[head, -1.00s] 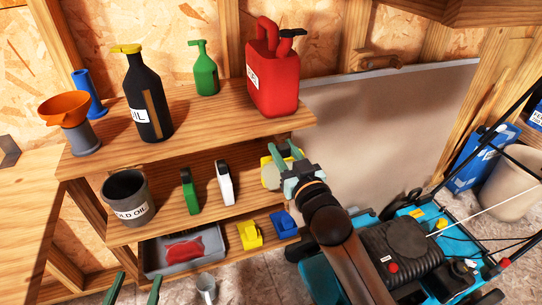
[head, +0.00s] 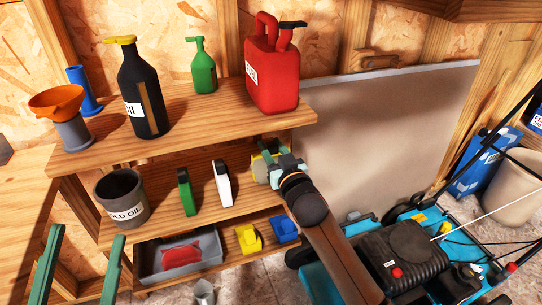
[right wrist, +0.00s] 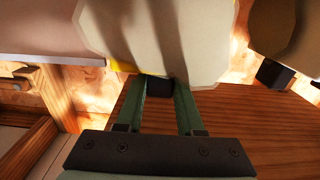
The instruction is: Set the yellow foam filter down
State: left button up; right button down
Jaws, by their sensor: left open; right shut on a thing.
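The yellow foam filter (head: 259,171) is at the right end of the middle shelf (head: 160,217), with a pale face and a yellow edge. My right gripper (head: 267,157) is shut on it and partly hides it in the head view. In the right wrist view the filter (right wrist: 150,38) fills the top middle, beyond the fingertips of the right gripper (right wrist: 164,88). Whether its underside touches the shelf is hidden. My left gripper (head: 86,234) is open and empty at the lower left, in front of the shelves.
A white bottle (head: 222,185), a green bottle (head: 186,193) and an old-oil pot (head: 124,198) stand on the middle shelf. The upper shelf, with a red can (head: 271,77), overhangs it. Below are yellow (head: 248,240) and blue (head: 284,229) pieces. The mower (head: 405,255) stands right.

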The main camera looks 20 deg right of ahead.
jog(key=shift+f, duration=0.8)
jog(key=shift+w+f+b, duration=0.15)
jog(key=shift+f+b, duration=0.2)
jog(key=shift+b, duration=0.2)
pick_arm(q)
jog(key=s+r+m+h, duration=0.2)
jog(key=s+h, duration=0.1)
jog(key=shift+d+r+m+h, duration=0.25)
jog(key=shift+r+m+h, duration=0.05)
jog(key=shift+r+m, duration=0.1)
pick_arm(e)
jog(key=shift+f, duration=0.15)
pick_arm(q)
jog(key=shift+w+f, duration=0.1)
pick_arm(e)
jog(key=c, duration=0.5)
grip_release()
jog(key=shift+c, duration=0.2)
